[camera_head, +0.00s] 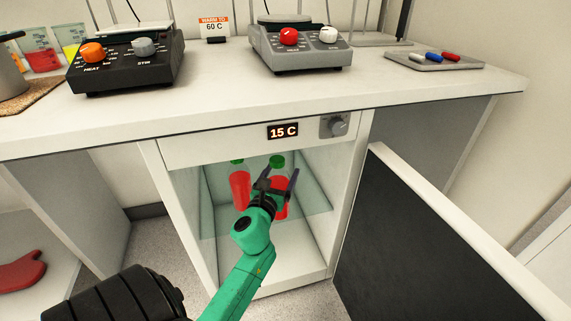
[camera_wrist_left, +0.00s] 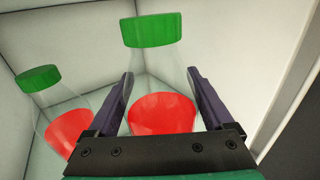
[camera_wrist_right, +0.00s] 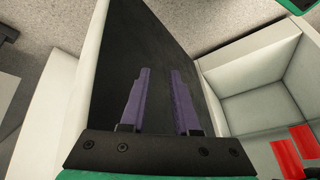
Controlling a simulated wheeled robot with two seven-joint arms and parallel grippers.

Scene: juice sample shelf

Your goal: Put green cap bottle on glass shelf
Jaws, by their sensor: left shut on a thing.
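A clear bottle with a green cap and red liquid (camera_head: 281,211) is inside the open cabinet, upright at the glass shelf (camera_head: 314,203). My left gripper (camera_head: 279,179) is shut around this bottle. In the left wrist view the green cap (camera_wrist_left: 151,30) rises beyond the fingers and the red liquid shows between them. Whether the base touches the glass is hidden. A second green-cap bottle with red liquid (camera_head: 240,188) stands to its left on the shelf. My right gripper (camera_wrist_right: 159,72) is open and empty in front of the dark door panel.
The cabinet door (camera_head: 440,250) stands open at the right. The cabinet display (camera_head: 283,131) reads 15 C. Two stirrer hotplates, one black (camera_head: 125,65) and one grey (camera_head: 300,50), and a tray (camera_head: 434,62) stand on the counter above. The cabinet floor is clear.

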